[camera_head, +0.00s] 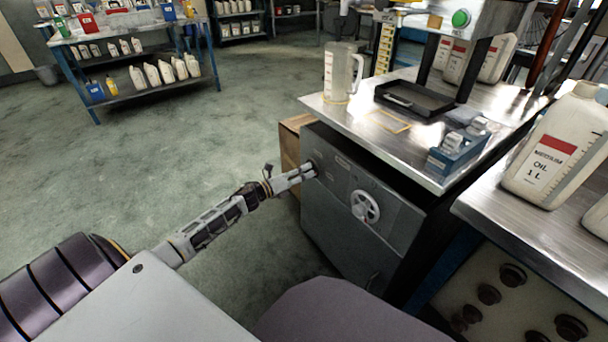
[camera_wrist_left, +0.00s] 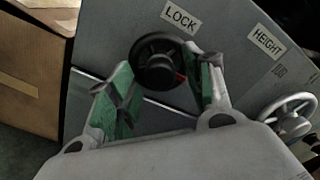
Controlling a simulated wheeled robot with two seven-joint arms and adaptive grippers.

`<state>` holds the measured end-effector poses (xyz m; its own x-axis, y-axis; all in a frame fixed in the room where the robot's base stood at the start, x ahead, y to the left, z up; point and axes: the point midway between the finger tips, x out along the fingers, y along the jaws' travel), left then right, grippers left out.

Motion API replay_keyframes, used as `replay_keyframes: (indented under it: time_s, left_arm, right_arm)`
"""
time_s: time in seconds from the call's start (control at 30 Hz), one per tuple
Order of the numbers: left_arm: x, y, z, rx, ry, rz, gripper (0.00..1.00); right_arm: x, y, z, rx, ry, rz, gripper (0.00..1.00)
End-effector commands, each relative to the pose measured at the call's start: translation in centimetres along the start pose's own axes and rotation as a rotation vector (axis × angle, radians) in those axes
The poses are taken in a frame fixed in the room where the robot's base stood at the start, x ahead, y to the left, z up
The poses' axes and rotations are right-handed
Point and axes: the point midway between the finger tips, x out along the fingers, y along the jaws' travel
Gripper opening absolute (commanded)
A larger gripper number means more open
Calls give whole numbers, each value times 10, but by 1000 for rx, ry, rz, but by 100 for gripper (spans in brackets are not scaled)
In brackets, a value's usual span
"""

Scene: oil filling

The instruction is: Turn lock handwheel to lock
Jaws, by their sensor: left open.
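The lock handwheel (camera_wrist_left: 152,52) is a small black wheel with a red mark, on the grey cabinet front under a "LOCK" label (camera_wrist_left: 181,18). My left gripper (camera_wrist_left: 160,76) is open, with its green-padded fingers on either side of the wheel's lower part. I cannot tell whether the pads touch the rim. In the head view, my left gripper (camera_head: 310,170) reaches the upper left of the cabinet front (camera_head: 345,240) and mostly hides the lock handwheel. My right gripper is not in view.
A silver height handwheel (camera_head: 365,206) sits to the right on the same panel; it also shows in the left wrist view (camera_wrist_left: 290,117). A cardboard box (camera_wrist_left: 30,75) stands left of the cabinet. The metal tabletop (camera_head: 335,109) overhangs the panel. The floor to the left is clear.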

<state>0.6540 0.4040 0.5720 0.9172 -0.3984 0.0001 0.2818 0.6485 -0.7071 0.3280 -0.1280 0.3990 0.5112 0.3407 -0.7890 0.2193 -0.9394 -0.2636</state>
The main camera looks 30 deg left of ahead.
Motion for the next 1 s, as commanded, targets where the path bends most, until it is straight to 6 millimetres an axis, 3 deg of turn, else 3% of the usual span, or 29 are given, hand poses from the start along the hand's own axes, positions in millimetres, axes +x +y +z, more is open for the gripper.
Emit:
replay_keyframes:
  time_s: [0.53,0.87,1.0]
  left_arm:
    - [8,0,0,0,0,0,50]
    - [7,0,0,0,0,1,8]
    - [7,0,0,-2,0,1,4]
  right_arm:
    - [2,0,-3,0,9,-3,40]
    - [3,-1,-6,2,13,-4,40]
    - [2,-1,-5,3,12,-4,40]
